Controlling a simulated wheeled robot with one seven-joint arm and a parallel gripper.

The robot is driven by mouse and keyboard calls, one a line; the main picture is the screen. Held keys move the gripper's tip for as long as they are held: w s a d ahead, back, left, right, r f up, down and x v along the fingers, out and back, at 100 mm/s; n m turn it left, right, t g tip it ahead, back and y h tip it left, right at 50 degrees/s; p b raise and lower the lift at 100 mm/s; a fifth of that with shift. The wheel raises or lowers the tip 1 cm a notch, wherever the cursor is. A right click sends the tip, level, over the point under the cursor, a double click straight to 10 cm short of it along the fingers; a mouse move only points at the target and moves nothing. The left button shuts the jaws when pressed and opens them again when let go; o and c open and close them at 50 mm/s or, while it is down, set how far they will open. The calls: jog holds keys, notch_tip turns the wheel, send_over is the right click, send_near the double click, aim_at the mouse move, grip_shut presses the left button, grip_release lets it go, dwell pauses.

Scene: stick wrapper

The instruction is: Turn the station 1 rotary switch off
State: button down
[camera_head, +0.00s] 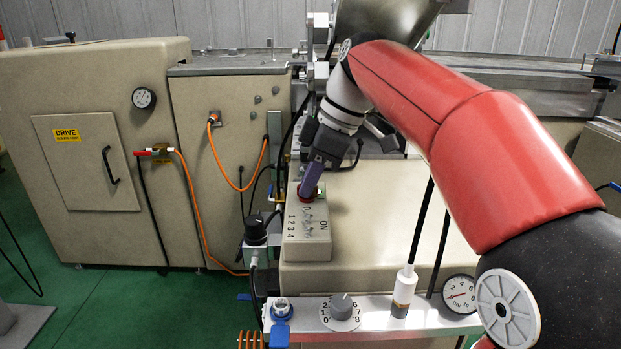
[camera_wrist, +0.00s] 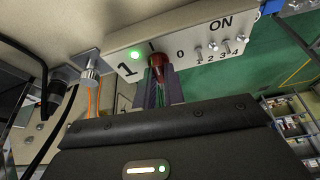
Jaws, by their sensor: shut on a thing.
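The station 1 switch box (camera_head: 306,246) is a beige box with several toggles marked 1 to 4 and the word ON. In the wrist view, the box (camera_wrist: 190,35) carries a large "1", a lit green lamp (camera_wrist: 135,56) and a small "0". The red rotary switch (camera_wrist: 157,61) sits between the lamp and the "0". My gripper (camera_wrist: 158,76) is shut on this red knob, with a finger on each side. In the head view, my gripper (camera_head: 308,190) reaches down to the top of the box. The fingers partly hide the knob, so its exact angle is hard to tell.
A black knob (camera_head: 256,230) stands left of the box. In front is a light panel with a grey numbered dial (camera_head: 341,306), a white cylinder (camera_head: 403,290) and a gauge (camera_head: 459,293). Orange cables (camera_head: 190,200) hang at the left.

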jog(key=m, duration=0.2)
jog(key=m+t, duration=0.1)
jog(key=m, duration=0.1)
jog(key=shift+s+a+h, duration=0.1)
jog(key=shift+s+h, duration=0.1)
jog(key=shift+h, duration=0.2)
jog(key=m+t+h, duration=0.1)
jog(key=m+t, duration=0.1)
jog(key=m, duration=0.2)
jog(key=shift+r+m+p, duration=0.1)
jog(key=shift+m+p, duration=0.2)
jog(key=m, duration=0.1)
jog(key=m+h+p, duration=0.1)
jog(key=m, duration=0.1)
jog(key=shift+s+a+m+t, duration=0.1)
jog(key=shift+a+m+t, duration=0.05)
jog(key=shift+m+t, duration=0.15)
jog(key=shift+m+h+p, duration=0.7)
jog(key=shift+m+h, duration=0.1)
jog(key=shift+m, duration=1.1)
jog(key=c, duration=1.5)
grip_release()
